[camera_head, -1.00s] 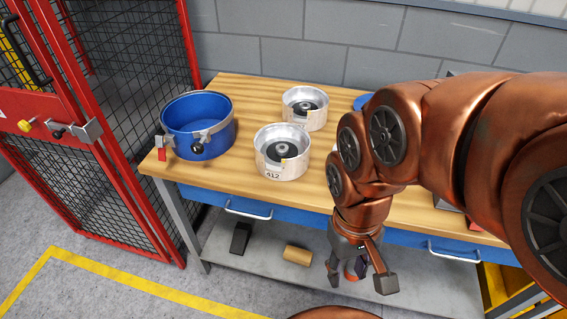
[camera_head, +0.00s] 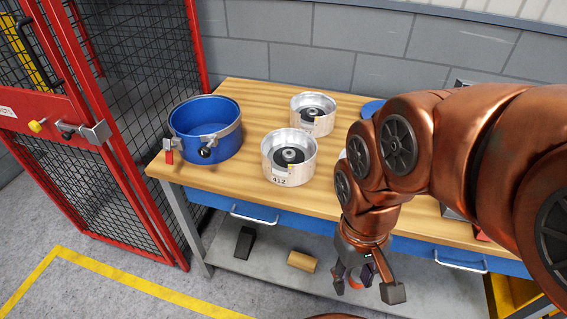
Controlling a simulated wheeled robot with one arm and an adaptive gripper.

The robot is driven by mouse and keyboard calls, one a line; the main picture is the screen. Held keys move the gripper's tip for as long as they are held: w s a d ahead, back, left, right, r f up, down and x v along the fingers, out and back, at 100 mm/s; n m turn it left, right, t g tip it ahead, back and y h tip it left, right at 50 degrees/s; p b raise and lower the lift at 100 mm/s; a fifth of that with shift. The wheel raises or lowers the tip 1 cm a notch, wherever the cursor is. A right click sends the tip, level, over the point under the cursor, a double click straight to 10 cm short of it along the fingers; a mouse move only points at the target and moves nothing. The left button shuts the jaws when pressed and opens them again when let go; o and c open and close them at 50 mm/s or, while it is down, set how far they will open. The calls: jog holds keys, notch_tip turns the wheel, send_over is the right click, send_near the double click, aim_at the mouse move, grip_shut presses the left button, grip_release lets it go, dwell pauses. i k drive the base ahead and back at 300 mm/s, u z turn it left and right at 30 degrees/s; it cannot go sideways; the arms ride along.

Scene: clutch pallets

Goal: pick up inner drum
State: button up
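Two silver metal drums with dark centres stand upright on the wooden workbench (camera_head: 235,180). The nearer silver drum (camera_head: 289,173) carries a label reading 412, and the farther silver drum (camera_head: 313,127) stands behind it to the right. I cannot tell which of them is the inner drum. My gripper (camera_head: 367,287) hangs pointing down in front of the bench's front edge, below the tabletop and to the right of the drums. Its fingers are spread apart, with no drum between them. My arm hides part of the bench's right side.
A blue round container (camera_head: 205,143) with clamps stands at the bench's left end. A red mesh cage (camera_head: 135,130) is close on the left. Below, a grey shelf (camera_head: 270,250) holds a tan cylinder (camera_head: 301,261) and a black block (camera_head: 244,243). A block wall is behind.

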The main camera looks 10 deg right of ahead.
aim_at(289, 156)
jog(key=z, duration=0.05)
jog(key=k, duration=1.1)
jog(key=u, duration=1.4)
jog(key=i, duration=1.3)
jog(key=z, duration=0.65)
jog(key=i, duration=0.4)
jog(key=z, duration=0.45)
